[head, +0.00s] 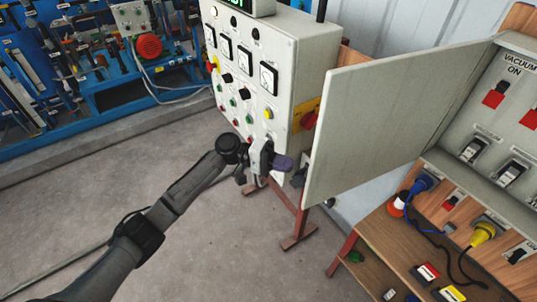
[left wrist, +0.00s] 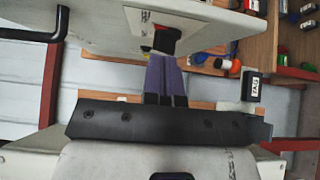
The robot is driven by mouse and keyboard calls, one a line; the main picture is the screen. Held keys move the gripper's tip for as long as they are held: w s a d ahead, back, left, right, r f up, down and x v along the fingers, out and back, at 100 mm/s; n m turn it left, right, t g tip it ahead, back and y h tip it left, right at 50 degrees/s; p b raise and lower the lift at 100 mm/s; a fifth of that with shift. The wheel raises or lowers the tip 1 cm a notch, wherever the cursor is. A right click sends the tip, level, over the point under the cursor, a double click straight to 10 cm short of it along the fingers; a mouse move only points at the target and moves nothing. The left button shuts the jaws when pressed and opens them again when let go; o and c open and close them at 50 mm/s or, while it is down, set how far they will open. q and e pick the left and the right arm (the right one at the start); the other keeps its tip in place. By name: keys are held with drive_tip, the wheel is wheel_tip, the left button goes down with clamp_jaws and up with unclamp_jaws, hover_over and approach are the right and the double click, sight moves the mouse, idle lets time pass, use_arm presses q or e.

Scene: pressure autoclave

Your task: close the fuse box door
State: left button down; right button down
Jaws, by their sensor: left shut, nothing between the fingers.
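The fuse box door (head: 375,115) is a light grey panel in the head view. It stands wide open, swung out to the left from the fuse box (head: 487,90) at the right edge. A small black part shows at its lower left edge. My left gripper (head: 283,162) has purple fingers and is shut and empty, just left of the door's free edge. In the left wrist view its fingers (left wrist: 166,78) point toward a pale panel (left wrist: 220,25) with a black and red handle (left wrist: 165,38); I cannot tell whether they touch it. My right gripper is in neither view.
A grey control cabinet (head: 255,75) with dials and buttons stands close behind and left of my left gripper. A wooden shelf (head: 385,235) with plugs and cables lies below the fuse box. The floor (head: 130,190) at the left is mostly open.

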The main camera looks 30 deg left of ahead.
use_arm(q)
drive_tip(key=d, duration=0.1)
drive_tip(key=s+d+p, duration=0.1)
drive_tip(key=d, duration=0.1)
drive_tip(key=s+d+p, duration=0.1)
drive_tip(key=shift+d, duration=0.2)
idle(0.3)
